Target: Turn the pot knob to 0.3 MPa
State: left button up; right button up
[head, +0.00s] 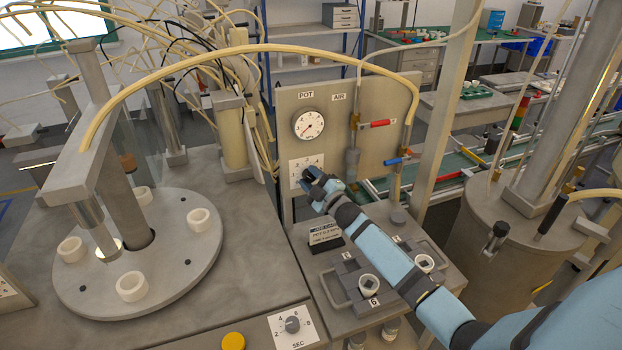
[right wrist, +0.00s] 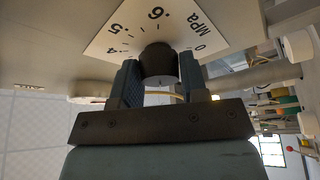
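The pot knob (right wrist: 158,62) is dark and round, on a white dial plate (right wrist: 120,40) marked MPa with 0, .4, .5 and .6 showing in the right wrist view. My right gripper (right wrist: 158,80) has a finger on each side of the knob and appears closed against it. In the head view the right gripper (head: 310,178) is at the dial plate (head: 300,165) and hides the knob; its pointer cannot be read. My left gripper is not in view.
Right of the gauge are a red-handled valve (head: 375,124) and a blue-handled valve (head: 398,160). A round turntable (head: 180,260) with white rings is at left; a metal tank (head: 500,235) at right.

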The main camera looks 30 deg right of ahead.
jog(key=shift+f, duration=0.1)
jog(key=shift+f+m+t+h+b, duration=0.1)
jog(key=shift+m+t+h+b, duration=0.4)
jog(key=shift+m+b, duration=0.55)
jog(key=shift+m+h, duration=0.4)
jog(key=shift+m, duration=0.75)
jog(key=m+h+b, duration=0.1)
jog(key=m, duration=0.2)
jog(key=shift+t+h, duration=0.3)
jog(key=shift+t, duration=0.1)
jog(key=shift+m+h+b, duration=0.6)
jog(key=shift+m+h, duration=0.4)
jog(key=shift+m, duration=1.2)
jog(key=o, duration=0.9)
